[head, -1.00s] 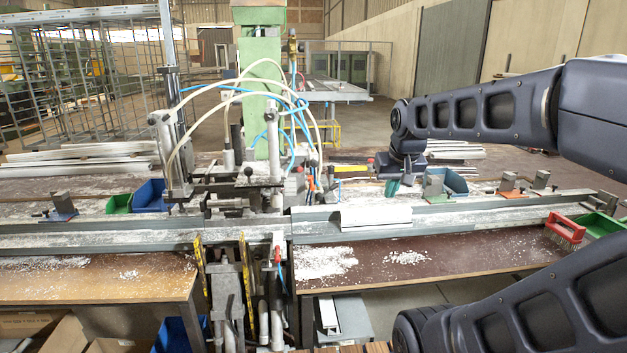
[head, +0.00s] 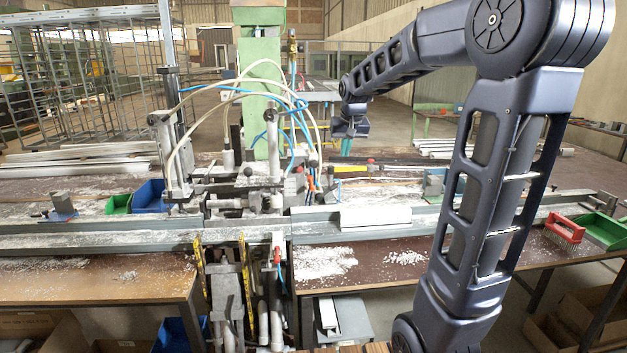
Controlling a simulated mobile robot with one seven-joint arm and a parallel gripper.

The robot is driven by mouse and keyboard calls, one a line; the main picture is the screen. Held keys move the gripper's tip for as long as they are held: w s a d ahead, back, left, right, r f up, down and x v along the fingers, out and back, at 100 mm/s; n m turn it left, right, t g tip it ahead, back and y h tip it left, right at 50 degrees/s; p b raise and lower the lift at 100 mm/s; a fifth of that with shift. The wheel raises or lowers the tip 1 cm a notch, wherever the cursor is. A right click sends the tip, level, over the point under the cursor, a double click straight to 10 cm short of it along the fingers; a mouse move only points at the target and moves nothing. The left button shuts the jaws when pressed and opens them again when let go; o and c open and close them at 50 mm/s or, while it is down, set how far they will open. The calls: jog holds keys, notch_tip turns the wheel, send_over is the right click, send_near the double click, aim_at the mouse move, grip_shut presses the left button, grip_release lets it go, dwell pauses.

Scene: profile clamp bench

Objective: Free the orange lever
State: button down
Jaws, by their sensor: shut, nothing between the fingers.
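A small orange-red lever (head: 311,184) stands at the right side of the clamp machine (head: 262,190), among hoses and metal fittings. Blue hoses (head: 299,125) and pale hoses (head: 247,82) arch close around it; whether any touches it I cannot tell. My gripper (head: 347,148), with teal fingers, hangs pointing down to the right of the lever and higher in the picture. It is shut and empty, with a visible gap to the hoses.
A yellow-handled tool (head: 350,168) lies below my gripper in the picture. A long metal rail (head: 470,215) crosses the bench, with a white profile piece (head: 375,216) on it. A red brush (head: 566,225) and green bin (head: 603,231) stand at the right.

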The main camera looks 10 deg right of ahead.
jog(key=w+a+f, duration=0.2)
jog(key=w+a, duration=0.1)
jog(key=w, duration=0.4)
jog(key=w+a+f, duration=0.2)
jog(key=w+a, duration=0.2)
jog(key=w, duration=0.3)
jog(key=shift+w+f, duration=0.15)
jog(key=shift+w, duration=0.05)
send_near(311, 183)
notch_tip(311, 183, down, 6)
jog(key=shift+d+r, duration=0.2)
